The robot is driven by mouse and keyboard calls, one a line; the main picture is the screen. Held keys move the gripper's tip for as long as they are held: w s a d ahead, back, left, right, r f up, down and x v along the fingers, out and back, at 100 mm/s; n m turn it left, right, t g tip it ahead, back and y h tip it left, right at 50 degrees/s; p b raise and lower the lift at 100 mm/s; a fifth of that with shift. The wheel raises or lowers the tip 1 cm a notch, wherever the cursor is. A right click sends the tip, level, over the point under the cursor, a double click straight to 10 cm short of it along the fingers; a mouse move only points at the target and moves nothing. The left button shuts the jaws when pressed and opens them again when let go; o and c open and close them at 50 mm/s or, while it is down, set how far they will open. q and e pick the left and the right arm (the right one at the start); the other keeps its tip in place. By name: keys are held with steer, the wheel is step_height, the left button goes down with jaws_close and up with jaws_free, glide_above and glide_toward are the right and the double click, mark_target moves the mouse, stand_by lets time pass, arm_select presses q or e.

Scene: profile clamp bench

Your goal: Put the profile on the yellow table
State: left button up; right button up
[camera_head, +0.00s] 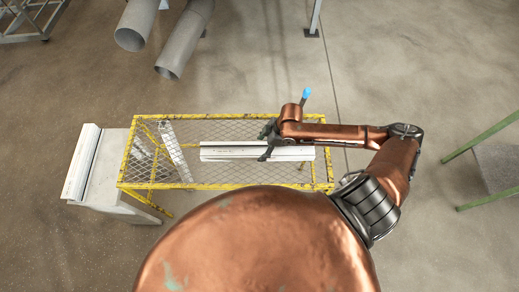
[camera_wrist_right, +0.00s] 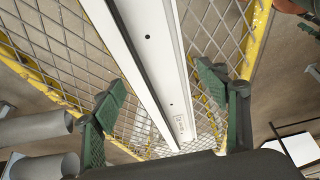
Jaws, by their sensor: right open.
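The white profile (camera_head: 229,153) lies lengthwise on the mesh top of the yellow table (camera_head: 220,187), towards its right part. In the right wrist view the profile (camera_wrist_right: 150,60) runs between my fingers, with dark holes along it and a small label near its lower end. My right gripper (camera_head: 267,142) is over the profile. In the right wrist view my right gripper (camera_wrist_right: 163,90) is open, with one green finger pad on each side of the profile and visible gaps. My left gripper is not in view.
A perforated metal strip (camera_head: 174,151) shows at the yellow table's left part. A pale bench (camera_head: 115,165) with another white length (camera_head: 80,163) stands to the left. Grey pipes (camera_head: 186,40) are at the back, and a green-framed stand (camera_head: 492,165) is at right.

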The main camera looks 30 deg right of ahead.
steer(key=p+v, duration=0.1)
steer(key=v, duration=0.8)
steer(key=shift+a, duration=0.1)
